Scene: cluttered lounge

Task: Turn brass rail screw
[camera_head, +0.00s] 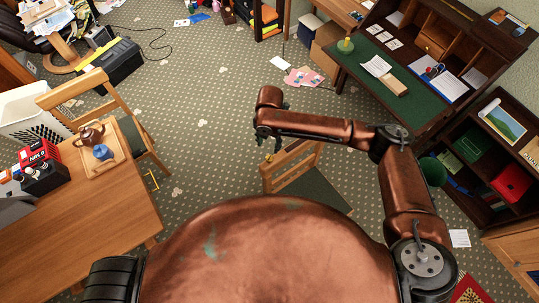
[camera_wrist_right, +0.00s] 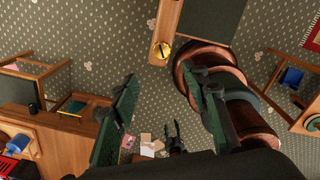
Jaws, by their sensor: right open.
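The brass rail screw (camera_wrist_right: 161,49) shows in the right wrist view as a small round golden head with a slot. It sits at the end of the wooden rail of a chair (camera_wrist_right: 168,22). In the head view the screw is a small yellow spot (camera_head: 269,158) at the left end of the top rail of the chair (camera_head: 292,160). My right gripper (camera_head: 263,137) hangs close to that end of the chair in the head view. In the right wrist view its fingers (camera_wrist_right: 170,82) are spread apart with nothing between them, and the screw lies beyond their tips. My left gripper is not in view.
A wooden table (camera_head: 80,225) with a tray (camera_head: 103,168) stands at the left, with another chair (camera_head: 130,125) beside it. A green-topped desk (camera_head: 375,92) and a low bookcase (camera_head: 490,150) stand at the right. Patterned carpet (camera_head: 210,115) is clear around the middle chair.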

